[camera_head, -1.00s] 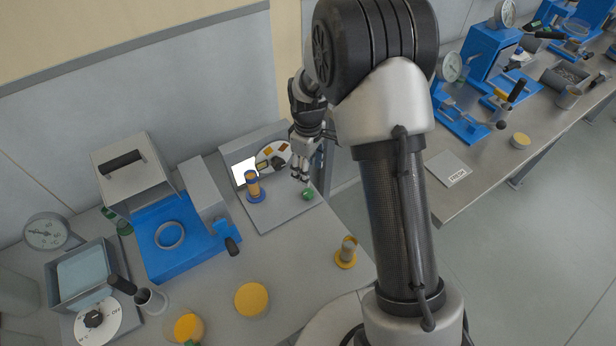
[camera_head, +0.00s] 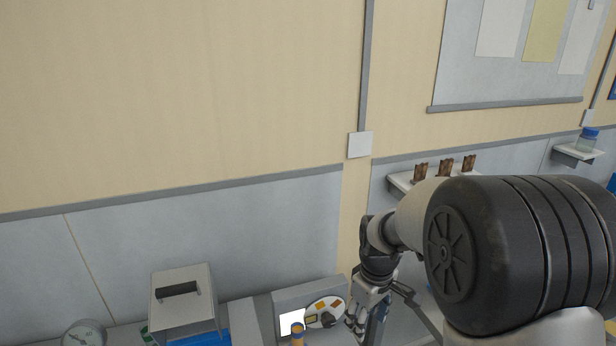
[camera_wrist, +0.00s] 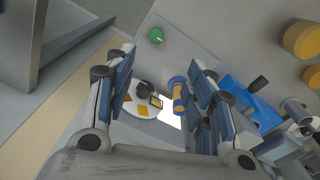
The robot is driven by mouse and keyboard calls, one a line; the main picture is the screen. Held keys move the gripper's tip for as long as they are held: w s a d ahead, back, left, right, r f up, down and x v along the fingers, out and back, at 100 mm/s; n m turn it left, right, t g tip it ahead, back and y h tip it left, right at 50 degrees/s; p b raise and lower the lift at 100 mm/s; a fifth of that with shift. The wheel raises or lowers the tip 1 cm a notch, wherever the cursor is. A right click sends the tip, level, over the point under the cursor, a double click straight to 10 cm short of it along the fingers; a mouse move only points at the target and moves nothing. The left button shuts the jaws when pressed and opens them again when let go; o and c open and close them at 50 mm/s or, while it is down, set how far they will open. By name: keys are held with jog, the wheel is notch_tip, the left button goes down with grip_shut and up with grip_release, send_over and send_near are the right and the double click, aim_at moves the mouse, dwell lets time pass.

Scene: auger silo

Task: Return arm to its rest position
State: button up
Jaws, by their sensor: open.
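My gripper (camera_head: 368,318) is in front of the bench device at the bottom of the head view, with my arm reaching in from the right. In the wrist view my gripper (camera_wrist: 163,100) has its fingers spread apart with nothing held between them. Beyond the fingers is the grey device with a round dial plate (camera_wrist: 140,100) and a white screen. A yellow and blue cylinder (camera_wrist: 179,95) stands by it, partly behind the right finger. The green button (camera_wrist: 156,36) is apart from the fingers.
A grey box with a black handle (camera_head: 183,300) and a gauge (camera_head: 84,334) stand at the lower left. A shelf (camera_head: 402,181) with several brown pieces is on the wall behind my arm. Yellow-lidded containers (camera_wrist: 302,40) show at the right in the wrist view.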

jog(key=s+r+m+t, duration=0.2)
jog(key=s+r+m, duration=0.2)
jog(key=s+r, duration=0.95)
jog(key=s+r+m+t, duration=0.1)
jog(key=s+r+m, duration=0.1)
jog(key=s, duration=1)
jog(key=shift+d+m+t, duration=0.15)
jog(key=shift+m+t, duration=0.25)
jog(key=shift+m, duration=0.4)
